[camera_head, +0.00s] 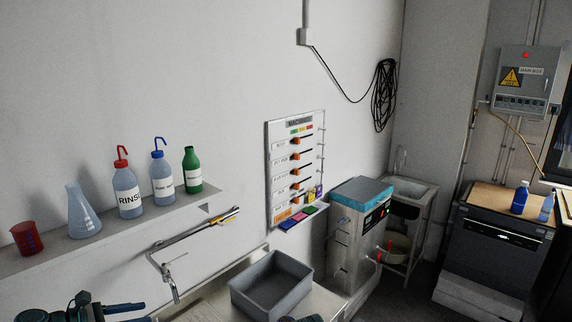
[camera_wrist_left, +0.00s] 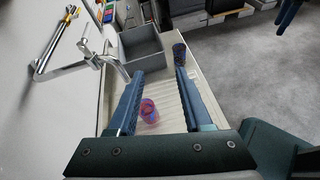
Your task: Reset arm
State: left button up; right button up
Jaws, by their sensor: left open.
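My left gripper (camera_head: 128,312) shows at the bottom left of the head view, low in front of the shelf. In the left wrist view its two blue fingers (camera_wrist_left: 158,78) are apart with nothing held between them. They hang over the pale ribbed sink top. A clear pink and blue cup (camera_wrist_left: 149,111) stands on that surface, seen below the gap between the fingers and not touched. A dark patterned cup (camera_wrist_left: 179,52) shows beyond the right fingertip.
The wall shelf (camera_head: 110,235) holds a red beaker (camera_head: 27,238), a flask (camera_head: 84,212) and several bottles. A metal faucet (camera_head: 172,275) stands over the sink top. A grey bin (camera_head: 270,286) sits to its right. A blue-topped machine (camera_head: 357,230) stands beyond.

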pick_arm(q)
jog(key=s+d+f+m+g+y+b, duration=0.1)
jog(key=d+f+m+g, duration=0.4)
jog(key=d, duration=0.5)
jog(key=s+d+f+m+g+y+b, duration=0.1)
jog(key=d+f+m+g+b, duration=0.1)
jog(key=d+f+m, duration=0.6)
jog(key=s+d+f+m+y+b, duration=0.1)
jog(key=s+d+f+m+y, duration=0.1)
jog(key=d+m, duration=0.3)
jog(key=s+d+f+m+g+y+b, duration=0.1)
jog(key=s+d+f+m+y, duration=0.1)
jog(key=s+d+m+y, duration=0.1)
jog(key=s+d+f+m+g+y+b, duration=0.1)
jog(key=s+d+f+m+y, duration=0.2)
jog(key=d+m, duration=0.3)
jog(key=shift+s+d+m+y+b, duration=0.3)
jog(key=shift+m+y, duration=0.2)
jog(key=shift+m, duration=0.5)
